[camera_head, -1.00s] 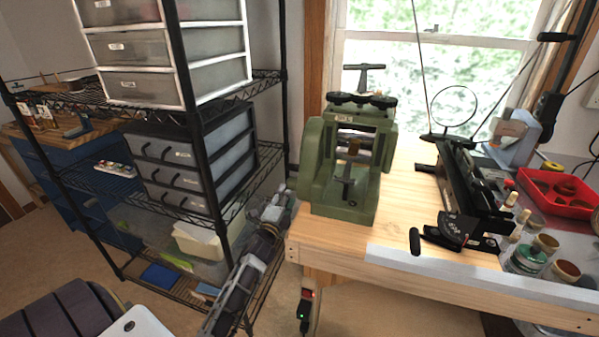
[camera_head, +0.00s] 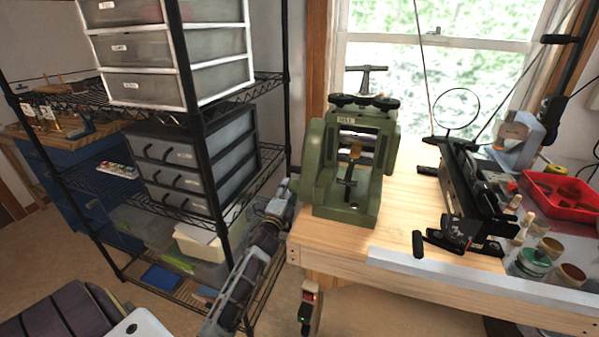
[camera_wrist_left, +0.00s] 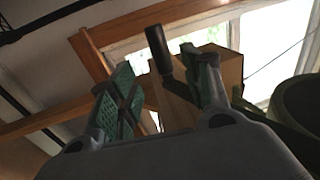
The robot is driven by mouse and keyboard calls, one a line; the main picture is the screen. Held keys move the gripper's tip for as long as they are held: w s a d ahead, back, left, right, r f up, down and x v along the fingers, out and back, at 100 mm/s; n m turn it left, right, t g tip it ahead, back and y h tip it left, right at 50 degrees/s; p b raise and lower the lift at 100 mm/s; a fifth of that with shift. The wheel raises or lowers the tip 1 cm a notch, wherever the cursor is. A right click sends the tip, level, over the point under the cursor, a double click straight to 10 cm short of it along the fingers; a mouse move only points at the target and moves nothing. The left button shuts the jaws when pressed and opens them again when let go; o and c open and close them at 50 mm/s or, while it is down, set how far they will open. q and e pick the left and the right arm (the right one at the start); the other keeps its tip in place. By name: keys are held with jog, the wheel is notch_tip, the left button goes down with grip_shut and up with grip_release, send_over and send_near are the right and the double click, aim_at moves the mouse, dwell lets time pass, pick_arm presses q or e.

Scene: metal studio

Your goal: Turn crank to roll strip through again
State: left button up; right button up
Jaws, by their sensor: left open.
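The green rolling mill (camera_head: 345,190) stands upright on the wooden bench, near its left end. A small brown piece (camera_head: 355,151) shows at its front opening; I cannot tell whether it is the strip. My left gripper (camera_head: 288,192) is at the mill's left side, small and partly lost against the shelf in the head view. In the left wrist view, its two green-padded fingers (camera_wrist_left: 163,82) are apart. A dark handle (camera_wrist_left: 157,48), apparently the crank's, shows between the fingers, seemingly untouched; the crank itself is not clear in the head view. My right gripper is not in view.
A black wire shelf (camera_head: 268,78) with drawer units stands close to the left of my left arm. A black bench tool (camera_head: 468,200), a red tray (camera_head: 563,193) and several jars are on the right. Bare bench top (camera_head: 400,215) lies right of the mill.

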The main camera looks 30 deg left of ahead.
pick_arm(q)
jog(key=shift+b+x, duration=0.6)
jog(key=shift+x, duration=5.05)
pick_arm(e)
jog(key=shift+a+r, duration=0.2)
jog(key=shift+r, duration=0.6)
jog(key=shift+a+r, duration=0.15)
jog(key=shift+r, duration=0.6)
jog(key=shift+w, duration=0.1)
pick_arm(q)
jog(key=shift+c, duration=0.2)
grip_shut()
